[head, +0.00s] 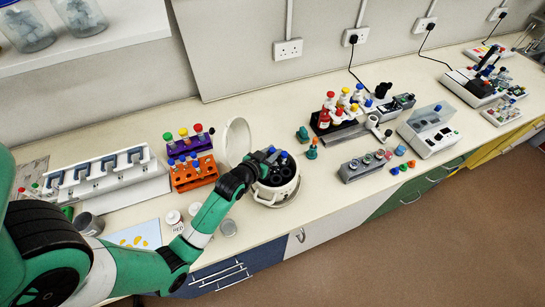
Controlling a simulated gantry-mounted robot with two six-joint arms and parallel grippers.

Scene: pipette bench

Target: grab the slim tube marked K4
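My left gripper (264,161) is over the open round white pot-like device (276,197), at its left rim. Blue caps (284,155) show right beside the fingers, over dark wells in the device. I cannot tell whether the fingers touch or hold one. No marking K4 can be read on any tube at this size. My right gripper is not in view.
The device's round lid (238,142) stands open behind the gripper. Bottles in a rack (345,108), a grey block (366,166) and a white instrument (430,129) stand to the right. A pipette stand (110,178) is at left.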

